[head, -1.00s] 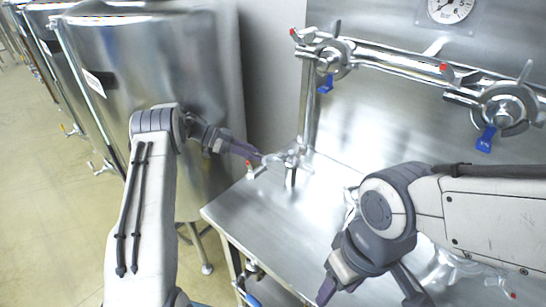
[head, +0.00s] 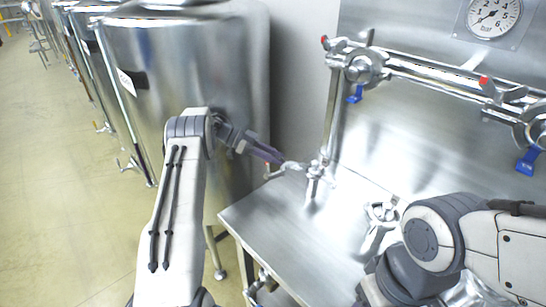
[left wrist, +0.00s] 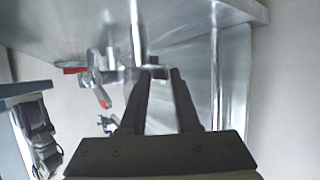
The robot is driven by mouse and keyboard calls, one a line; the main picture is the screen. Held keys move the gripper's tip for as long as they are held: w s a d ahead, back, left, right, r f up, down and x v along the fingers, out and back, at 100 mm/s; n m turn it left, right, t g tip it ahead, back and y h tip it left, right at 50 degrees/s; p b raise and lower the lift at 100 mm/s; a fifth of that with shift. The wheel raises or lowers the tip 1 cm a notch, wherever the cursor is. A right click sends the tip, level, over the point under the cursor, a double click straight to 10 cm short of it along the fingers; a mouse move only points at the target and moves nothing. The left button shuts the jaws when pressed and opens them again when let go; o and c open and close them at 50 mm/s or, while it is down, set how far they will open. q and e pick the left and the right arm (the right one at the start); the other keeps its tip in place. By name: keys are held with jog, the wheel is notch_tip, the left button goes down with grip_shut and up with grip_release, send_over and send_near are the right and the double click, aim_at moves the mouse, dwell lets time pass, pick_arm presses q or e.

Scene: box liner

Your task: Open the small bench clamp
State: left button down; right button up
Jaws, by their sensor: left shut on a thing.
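The small bench clamp (head: 316,176) is a shiny metal fitting at the back left of the steel bench, by the foot of an upright post. My left gripper (head: 281,160) reaches it from the left, with its dark fingers at the clamp's left end. In the left wrist view my left gripper (left wrist: 160,76) is shut on a metal part of the clamp (left wrist: 150,71). Which part is between the fingertips is hard to tell. My right arm is at the lower right in the head view, and its fingers are out of view.
The steel bench (head: 270,228) has bare room in front of the clamp. A shiny metal fitting (head: 381,216) stands on it near my right arm. A pipe (head: 430,70) with blue-tagged valves crosses the back panel below a gauge (head: 494,15). A large steel tank (head: 200,60) stands left.

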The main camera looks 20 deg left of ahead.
pick_arm(q)
jog(key=shift+w+d+r, duration=0.1)
jog(key=shift+w+d, duration=0.35)
jog(key=shift+d, duration=0.25)
jog(key=c, duration=1)
grip_release()
jog(key=s+d+r+b, duration=0.1)
jog(key=d+r, duration=0.2)
jog(key=s+d+r+b, duration=0.1)
jog(key=d+r, duration=0.2)
jog(key=r, duration=0.1)
jog(key=s+d+r+b, duration=0.1)
jog(key=d+r, duration=0.2)
jog(key=d, duration=0.1)
jog(key=shift+r, duration=0.4)
jog(key=shift+a, duration=0.15)
